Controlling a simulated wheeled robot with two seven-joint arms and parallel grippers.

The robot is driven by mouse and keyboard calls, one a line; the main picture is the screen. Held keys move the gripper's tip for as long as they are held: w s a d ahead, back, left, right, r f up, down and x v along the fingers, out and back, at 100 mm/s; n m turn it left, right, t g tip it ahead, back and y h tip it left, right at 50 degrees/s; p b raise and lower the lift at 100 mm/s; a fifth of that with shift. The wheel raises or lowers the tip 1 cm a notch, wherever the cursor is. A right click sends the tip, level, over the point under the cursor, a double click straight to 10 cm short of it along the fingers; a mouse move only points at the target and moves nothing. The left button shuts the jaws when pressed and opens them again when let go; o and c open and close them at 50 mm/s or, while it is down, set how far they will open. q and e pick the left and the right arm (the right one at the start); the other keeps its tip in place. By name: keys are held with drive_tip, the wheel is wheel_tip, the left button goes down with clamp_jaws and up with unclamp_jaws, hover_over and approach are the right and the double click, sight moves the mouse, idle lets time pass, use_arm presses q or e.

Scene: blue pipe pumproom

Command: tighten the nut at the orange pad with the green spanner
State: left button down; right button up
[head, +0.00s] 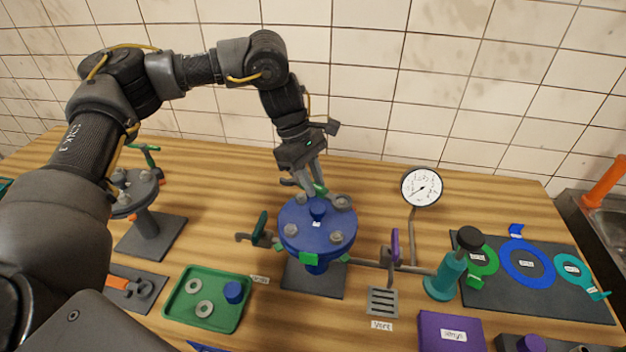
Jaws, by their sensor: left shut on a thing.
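My left gripper (316,194) reaches down from above to the back edge of the blue round flange (318,246). A green pad (309,259) shows on the flange's front rim. I see no orange pad on this flange. My right gripper is not in view.
A grey flange on a stand (146,226) is at the left. A green tray (184,318) with rings and a blue cap is in front. A gauge (422,187), a teal bottle-like object (440,283) and a dark mat with coloured rings (557,304) are at the right.

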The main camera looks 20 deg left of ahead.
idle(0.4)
use_arm(q)
drive_tip(key=shift+r+p, duration=0.65)
drive_tip(key=shift+r, duration=0.1)
drive_tip(key=shift+s+a+n, duration=0.1)
drive_tip(key=shift+s+n, duration=0.05)
drive_tip(key=shift+n, duration=0.15)
drive_tip(key=shift+f, duration=0.25)
idle(0.4)
drive_tip(key=shift+s+f+b, duration=0.25)
drive_tip(key=shift+f+b, duration=0.2)
drive_tip(key=shift+b, duration=0.05)
drive_tip(key=shift+w+f, duration=0.15)
drive_tip(key=shift+f, duration=0.15)
